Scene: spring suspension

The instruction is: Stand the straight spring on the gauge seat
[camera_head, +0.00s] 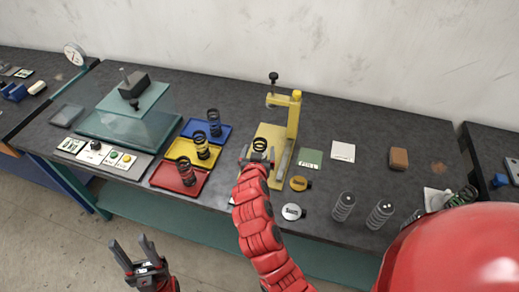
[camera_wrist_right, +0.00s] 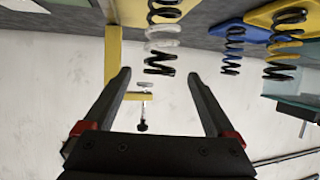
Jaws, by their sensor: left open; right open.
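A dark coil spring (camera_head: 260,144) stands upright at the yellow gauge (camera_head: 292,120), over its base; the lower end is hidden by my right gripper in the head view. My right gripper (camera_head: 257,156) is open in front of this spring. In the right wrist view the spring (camera_wrist_right: 162,45), with a pale middle band, lies just beyond and between the open fingertips, with no visible contact. Whether it is the straight one I cannot tell for certain. My left gripper (camera_head: 138,250) is open and empty, low in front of the bench.
Dark springs stand on the blue tray (camera_head: 225,133), yellow tray (camera_head: 181,147) and red tray (camera_head: 163,181). Two grey springs (camera_head: 343,206) (camera_head: 380,214) stand at the right front. A green card (camera_head: 310,158), white card (camera_head: 343,151) and brown block (camera_head: 399,158) lie right of the gauge.

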